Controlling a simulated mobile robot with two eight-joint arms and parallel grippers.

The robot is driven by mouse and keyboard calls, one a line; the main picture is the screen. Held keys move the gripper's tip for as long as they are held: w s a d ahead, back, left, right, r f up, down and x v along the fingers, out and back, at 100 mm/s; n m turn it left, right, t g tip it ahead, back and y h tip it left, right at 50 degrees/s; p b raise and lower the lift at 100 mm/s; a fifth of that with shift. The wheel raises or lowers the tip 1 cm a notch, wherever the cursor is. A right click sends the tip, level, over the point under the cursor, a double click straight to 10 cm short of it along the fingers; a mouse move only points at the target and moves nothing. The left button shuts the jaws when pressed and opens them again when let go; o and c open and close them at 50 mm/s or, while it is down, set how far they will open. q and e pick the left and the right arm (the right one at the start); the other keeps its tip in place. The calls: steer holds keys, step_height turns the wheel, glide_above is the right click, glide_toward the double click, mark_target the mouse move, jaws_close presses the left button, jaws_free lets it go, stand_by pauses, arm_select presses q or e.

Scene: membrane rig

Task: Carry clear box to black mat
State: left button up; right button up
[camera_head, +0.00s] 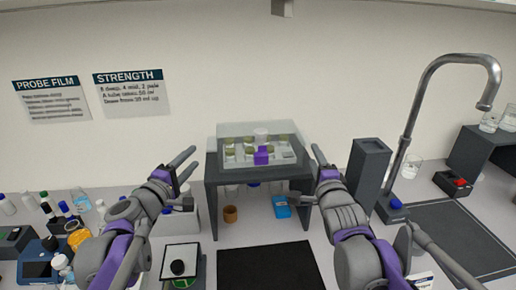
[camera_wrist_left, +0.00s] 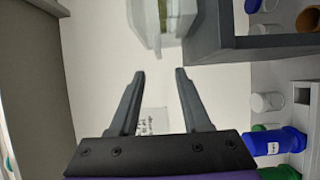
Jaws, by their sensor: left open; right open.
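The clear box (camera_head: 230,133) stands on top of a dark grey stand (camera_head: 211,188) against the back wall. It holds several small olive and pale items, with a purple block at its front. The black mat (camera_head: 268,268) lies bare on the counter in front of the stand. My left gripper (camera_head: 191,161) is open and empty, to the left of the box and apart from it. In the left wrist view the box (camera_wrist_left: 166,22) is beyond the open fingertips (camera_wrist_left: 160,74). My right gripper (camera_head: 306,174) is open by the stand's right side.
Under the stand are an orange-brown cup (camera_head: 230,214) and a blue item (camera_head: 281,208). Bottles and devices crowd the left counter. A dark block (camera_head: 367,172), a tall metal tap (camera_head: 409,132) and a sink area (camera_head: 465,240) are on the right.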

mark_target(209, 140)
arm_select(q)
steer(key=x, duration=1)
steer(key=shift+w+d+r, duration=0.1)
steer(key=shift+w+r, duration=0.05)
arm_select(e)
steer(key=w, duration=1)
steer(key=shift+w+a+r, duration=0.1)
steer(key=shift+w, duration=0.1)
arm_select(q)
jaws_close()
arm_select(e)
jaws_close()
